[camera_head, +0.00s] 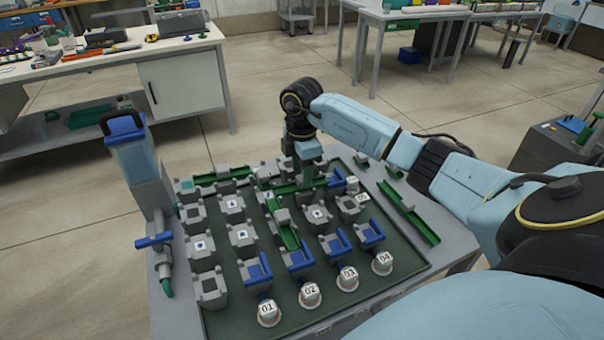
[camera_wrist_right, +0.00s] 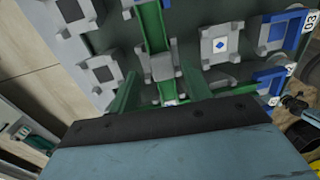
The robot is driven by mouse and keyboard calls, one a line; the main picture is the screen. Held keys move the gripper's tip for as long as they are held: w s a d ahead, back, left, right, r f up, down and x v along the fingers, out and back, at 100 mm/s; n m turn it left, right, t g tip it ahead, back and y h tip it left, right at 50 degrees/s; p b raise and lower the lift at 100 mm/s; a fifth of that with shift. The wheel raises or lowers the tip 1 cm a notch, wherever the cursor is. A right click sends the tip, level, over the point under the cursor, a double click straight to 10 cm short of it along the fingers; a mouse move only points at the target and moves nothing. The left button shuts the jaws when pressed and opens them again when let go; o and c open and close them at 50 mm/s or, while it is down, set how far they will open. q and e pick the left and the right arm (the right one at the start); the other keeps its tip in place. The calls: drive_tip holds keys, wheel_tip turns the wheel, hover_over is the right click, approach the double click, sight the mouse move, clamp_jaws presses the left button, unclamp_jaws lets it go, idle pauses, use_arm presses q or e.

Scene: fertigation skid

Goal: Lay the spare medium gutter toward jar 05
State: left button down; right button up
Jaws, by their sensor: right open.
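My right gripper (camera_head: 306,182) points down over the back middle of the green board (camera_head: 330,296). In the right wrist view its two green fingers (camera_wrist_right: 160,95) are apart, with a grey block and a green gutter (camera_wrist_right: 152,28) beyond them; I see nothing clearly held. A long green gutter (camera_head: 408,212) lies on the bench strip right of the board. Shorter green pieces (camera_head: 391,170) lie behind it. I cannot tell which is the spare medium gutter. Two jars stand at the board's right back; the nearer one (camera_head: 362,198) may be jar 05, its label too small to read.
Grey blocks and blue channels (camera_head: 300,258) crowd the board. Jars 01 (camera_head: 268,313), 02 (camera_head: 310,295), 03 (camera_head: 348,279) and 04 (camera_head: 382,263) line its front edge. A blue tank (camera_head: 130,150) and blue valve (camera_head: 154,240) stand at the left.

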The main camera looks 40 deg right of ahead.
use_arm(q)
drive_tip(key=shift+d+r+p, duration=0.8)
drive_tip(key=shift+d+r, duration=0.1)
drive_tip(key=shift+d, duration=0.3)
use_arm(e)
wheel_tip(320, 180, up, 11)
drive_tip(key=shift+r, duration=0.15)
